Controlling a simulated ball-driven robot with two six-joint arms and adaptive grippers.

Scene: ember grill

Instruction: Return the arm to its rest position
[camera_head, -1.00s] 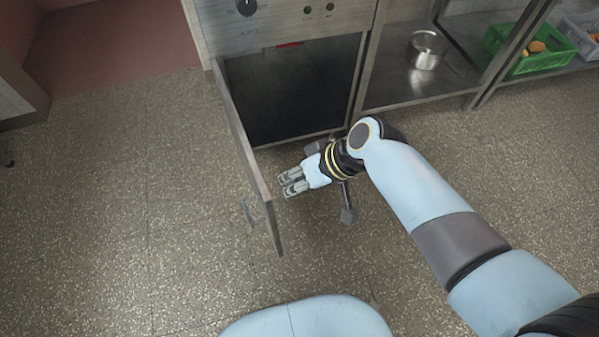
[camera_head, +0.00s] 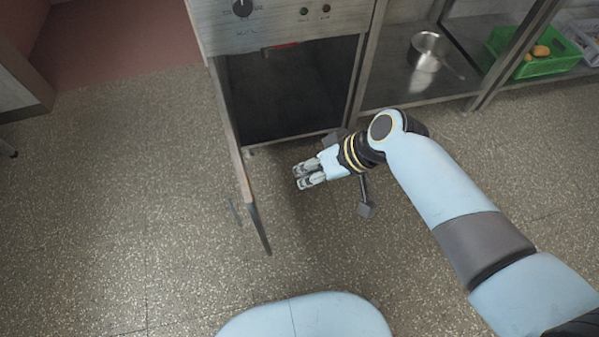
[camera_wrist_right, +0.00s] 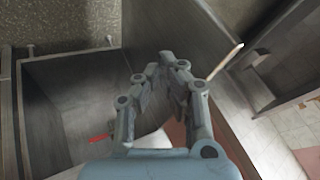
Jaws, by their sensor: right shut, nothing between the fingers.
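My right gripper (camera_head: 309,173) is shut and empty. It hangs in front of the open steel cabinet, to the right of the cabinet's open door (camera_head: 240,160), with a gap between fingers and door in the head view. In the right wrist view the fingers (camera_wrist_right: 168,62) come together at their tips, with the cabinet's inside (camera_wrist_right: 75,105) behind them. My right arm reaches in from the lower right. My left gripper is not in view.
The cabinet (camera_head: 290,95) has a dark, open inside and a knob panel on top. A steel pot (camera_head: 426,46) and a green crate (camera_head: 525,58) with food stand on the lower shelf at right. The speckled floor (camera_head: 100,220) is clear at left.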

